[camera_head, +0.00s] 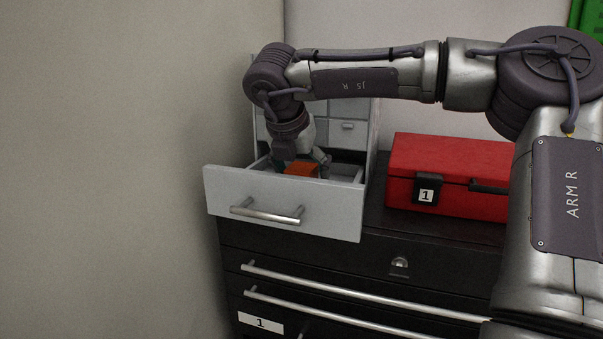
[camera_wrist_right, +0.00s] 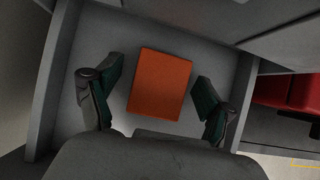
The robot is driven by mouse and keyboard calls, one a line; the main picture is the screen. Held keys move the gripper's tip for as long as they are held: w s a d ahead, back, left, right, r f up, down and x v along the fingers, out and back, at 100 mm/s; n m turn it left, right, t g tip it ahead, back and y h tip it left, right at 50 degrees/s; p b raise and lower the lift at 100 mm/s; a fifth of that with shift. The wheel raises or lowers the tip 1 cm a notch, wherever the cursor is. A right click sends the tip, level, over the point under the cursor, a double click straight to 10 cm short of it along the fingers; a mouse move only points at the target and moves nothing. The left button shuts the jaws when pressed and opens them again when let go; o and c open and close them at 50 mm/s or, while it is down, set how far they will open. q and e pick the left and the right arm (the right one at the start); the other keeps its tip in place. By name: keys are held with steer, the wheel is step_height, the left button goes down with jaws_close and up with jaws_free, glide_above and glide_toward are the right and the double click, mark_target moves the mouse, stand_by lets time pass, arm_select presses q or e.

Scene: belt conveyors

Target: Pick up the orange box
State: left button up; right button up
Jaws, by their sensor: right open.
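The orange box (camera_head: 301,169) lies inside the open grey drawer (camera_head: 282,203). In the right wrist view the orange box (camera_wrist_right: 159,84) lies on the drawer floor, slightly turned, between my right gripper's fingers. My right gripper (camera_head: 301,162) reaches down into the drawer from above. In the right wrist view the gripper (camera_wrist_right: 155,94) is open, with one finger on each side of the box and a visible gap on both sides. The drawer front hides the lower part of the box in the head view. My left gripper is not in view.
A red toolbox (camera_head: 450,165) labelled 1 stands on the black cabinet (camera_head: 380,260) right of the drawer. The drawer walls stand close around the gripper. A bare wall (camera_head: 110,150) is at left. A green object (camera_head: 588,18) shows at the top right.

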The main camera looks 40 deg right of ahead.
steer(key=shift+a, duration=0.15)
steer(key=c, duration=1.3)
steer(key=shift+r, duration=0.1)
